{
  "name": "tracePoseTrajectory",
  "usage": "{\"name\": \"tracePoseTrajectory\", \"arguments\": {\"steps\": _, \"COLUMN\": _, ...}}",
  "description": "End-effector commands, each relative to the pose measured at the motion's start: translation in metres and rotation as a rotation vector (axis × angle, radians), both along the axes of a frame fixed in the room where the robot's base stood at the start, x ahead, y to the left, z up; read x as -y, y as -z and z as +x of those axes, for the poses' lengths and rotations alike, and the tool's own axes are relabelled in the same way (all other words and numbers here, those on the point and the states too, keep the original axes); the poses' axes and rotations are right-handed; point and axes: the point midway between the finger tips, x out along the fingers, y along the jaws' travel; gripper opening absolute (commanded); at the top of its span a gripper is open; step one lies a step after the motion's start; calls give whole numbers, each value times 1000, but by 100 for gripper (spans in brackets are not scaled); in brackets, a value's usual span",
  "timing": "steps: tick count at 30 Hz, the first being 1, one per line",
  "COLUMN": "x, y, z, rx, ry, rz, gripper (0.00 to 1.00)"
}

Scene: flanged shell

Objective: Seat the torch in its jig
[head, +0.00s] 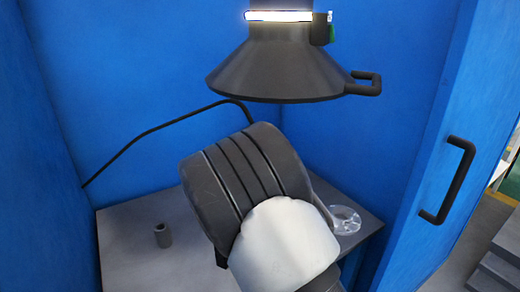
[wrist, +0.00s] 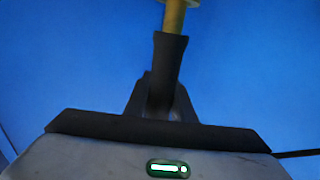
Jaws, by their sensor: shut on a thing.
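In the wrist view my gripper (wrist: 170,45) is shut on a brass-coloured rod, which looks to be the torch (wrist: 174,18). The rod sticks out past the dark fingertips and widens at the picture's top edge, where its far end is cut off. In the head view my own arm hides the gripper and the torch.
The grey bench top (head: 125,247) sits between blue walls. A clear round dish (head: 345,220) lies on its right side. A dark conical hood (head: 285,72) hangs above. A bent black tube (head: 165,124) runs along the back. A blue door with a black handle (head: 448,180) stands at the right.

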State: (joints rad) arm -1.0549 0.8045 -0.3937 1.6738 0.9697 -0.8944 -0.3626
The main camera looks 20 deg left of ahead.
Motion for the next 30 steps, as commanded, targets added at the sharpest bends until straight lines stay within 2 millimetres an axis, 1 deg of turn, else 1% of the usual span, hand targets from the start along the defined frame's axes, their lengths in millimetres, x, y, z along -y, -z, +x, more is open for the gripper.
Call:
{"name": "tracePoseTrajectory", "arguments": {"steps": 29, "x": 0, "y": 24, "z": 0, "rx": 2, "ry": 1, "rz": 1, "gripper": 0}}
{"name": "tracePoseTrajectory", "arguments": {"steps": 30, "x": 0, "y": 23, "z": 0, "rx": 3, "ry": 1, "rz": 1, "gripper": 30}}
